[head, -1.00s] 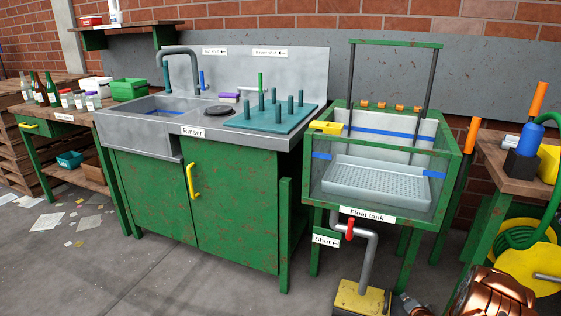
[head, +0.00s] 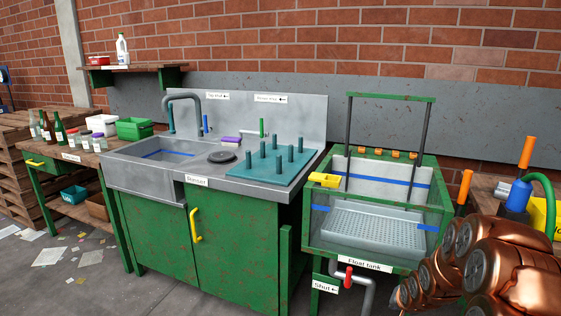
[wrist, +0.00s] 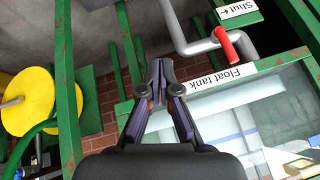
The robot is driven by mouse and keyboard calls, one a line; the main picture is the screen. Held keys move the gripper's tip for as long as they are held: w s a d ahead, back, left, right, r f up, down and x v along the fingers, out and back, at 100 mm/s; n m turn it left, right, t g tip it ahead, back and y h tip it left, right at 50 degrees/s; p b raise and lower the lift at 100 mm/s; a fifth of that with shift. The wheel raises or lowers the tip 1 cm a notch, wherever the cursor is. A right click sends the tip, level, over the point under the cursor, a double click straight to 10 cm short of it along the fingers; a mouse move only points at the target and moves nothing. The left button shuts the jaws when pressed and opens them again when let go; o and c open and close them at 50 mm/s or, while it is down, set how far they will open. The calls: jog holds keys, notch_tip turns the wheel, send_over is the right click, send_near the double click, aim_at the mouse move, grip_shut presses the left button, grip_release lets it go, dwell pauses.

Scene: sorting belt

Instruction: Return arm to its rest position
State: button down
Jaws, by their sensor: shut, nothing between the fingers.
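My gripper (wrist: 158,82) shows in the wrist view with its two dark fingers angled together toward the tips, and nothing is held between them. It is beside the float tank (wrist: 222,80), whose label and front edge lie to its right in that view. In the head view my copper-coloured arm is folded at the lower right, in front of the right bench. My gripper itself does not show in the head view.
The float tank (head: 312,238) stands left of my arm, with a red valve handle (head: 348,276) below. The rinser sink (head: 140,176) and its green cabinet (head: 240,250) are further left. Floor at lower left holds scattered paper.

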jog(key=s+a+r+n+g+p, duration=0.2)
jog(key=s+a+r+p, duration=0.3)
jog(key=s+r, duration=0.7)
jog(key=s+a+r+n+g+p, duration=0.2)
jog(key=s+a+r+p, duration=0.3)
jog(key=s+r, duration=0.6)
jog(key=s+a+r+n+g+p, duration=0.2)
jog(key=s+a+r+g+p, duration=0.2)
jog(key=s+r, duration=0.8)
jog(key=s+a+p, duration=0.2)
jog(key=s, duration=0.6)
jog(key=shift+a+r+n+g+y, duration=0.2)
jog(key=shift+r+n+g+y, duration=0.1)
jog(key=shift+r+y, duration=0.1)
